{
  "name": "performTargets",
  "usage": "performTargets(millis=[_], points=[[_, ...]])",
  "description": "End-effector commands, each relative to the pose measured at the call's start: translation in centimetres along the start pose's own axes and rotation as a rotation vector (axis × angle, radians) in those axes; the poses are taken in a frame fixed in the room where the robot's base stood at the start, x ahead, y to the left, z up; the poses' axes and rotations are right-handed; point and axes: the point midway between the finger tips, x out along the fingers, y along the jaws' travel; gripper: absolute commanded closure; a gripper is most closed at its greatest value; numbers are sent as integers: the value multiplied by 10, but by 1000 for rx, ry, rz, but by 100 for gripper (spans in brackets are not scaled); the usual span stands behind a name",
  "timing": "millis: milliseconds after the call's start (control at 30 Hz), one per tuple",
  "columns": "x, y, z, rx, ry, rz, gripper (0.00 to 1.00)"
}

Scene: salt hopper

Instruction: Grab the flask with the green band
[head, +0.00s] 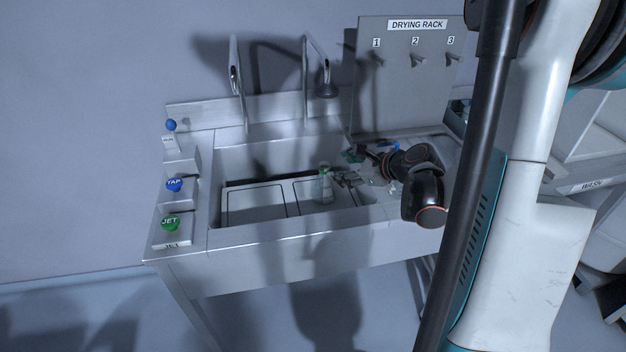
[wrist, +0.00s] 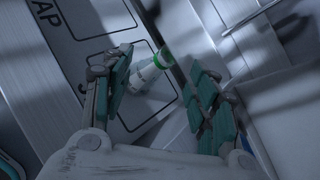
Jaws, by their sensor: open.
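The flask with the green band (head: 325,184) stands in the sink basin, on the right side of its floor. It is small and pale with a green band near its top. In the wrist view the flask (wrist: 147,76) shows between my two fingers, beyond the left fingertip, with its green band toward the upper right. My gripper (head: 347,168) is to the right of the flask in the head view, over the basin's right edge. In the wrist view my gripper (wrist: 162,78) is open, with teal pads on both sides and nothing held.
Faucets rise behind the basin. The drying rack (head: 415,82) with numbered pegs stands at the back right. The basin's left side is clear.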

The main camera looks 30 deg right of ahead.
Motion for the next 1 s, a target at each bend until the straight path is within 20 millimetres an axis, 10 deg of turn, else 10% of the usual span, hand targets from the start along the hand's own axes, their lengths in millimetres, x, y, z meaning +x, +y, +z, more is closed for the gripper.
performTargets(millis=[300,1000], points=[[-11,-2,-34,376,-157,-18,46],[73,-6,-20,380,-159,-18,46]])
